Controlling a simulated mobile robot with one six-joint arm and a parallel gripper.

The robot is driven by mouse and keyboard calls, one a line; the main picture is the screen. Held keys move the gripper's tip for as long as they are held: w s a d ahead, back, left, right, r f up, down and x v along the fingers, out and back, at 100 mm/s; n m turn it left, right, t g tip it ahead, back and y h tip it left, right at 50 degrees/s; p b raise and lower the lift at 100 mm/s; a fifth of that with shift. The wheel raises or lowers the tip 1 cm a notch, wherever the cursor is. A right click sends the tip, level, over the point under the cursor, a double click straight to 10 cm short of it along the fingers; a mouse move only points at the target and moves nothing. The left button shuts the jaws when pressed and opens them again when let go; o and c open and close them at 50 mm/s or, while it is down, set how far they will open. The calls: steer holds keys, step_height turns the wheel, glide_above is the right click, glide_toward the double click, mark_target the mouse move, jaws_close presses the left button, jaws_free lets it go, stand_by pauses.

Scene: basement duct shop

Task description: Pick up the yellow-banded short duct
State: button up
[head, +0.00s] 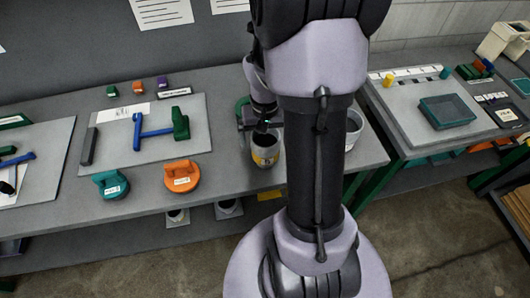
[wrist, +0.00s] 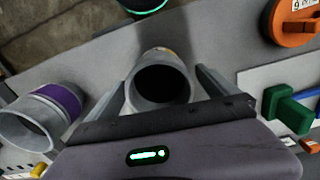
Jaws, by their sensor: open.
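The yellow-banded short duct (head: 265,152) is a grey, open-topped cylinder standing upright near the front edge of the grey bench, with a yellow patch on its side. In the wrist view the duct (wrist: 160,98) lies between the two fingers of my gripper (wrist: 164,76), its dark opening facing the camera and a sliver of yellow at its far side. My gripper (head: 262,124) is open, with one finger on each side of the duct. Small gaps seem to show, but I cannot tell whether either finger touches it.
A purple-banded duct (wrist: 62,99) stands to the left in the wrist view. A grey duct (head: 354,124) shows partly behind my arm. Orange (head: 181,176) and teal (head: 111,184) round tools lie on the bench. A green block (wrist: 288,110) is right of my gripper.

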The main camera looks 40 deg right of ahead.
mark_target(265, 143)
step_height(265, 143, down, 5)
steer(key=shift+r+b, duration=0.2)
steer(key=shift+b, duration=0.75)
steer(key=shift+r, duration=0.15)
steer(key=shift+c, duration=0.2)
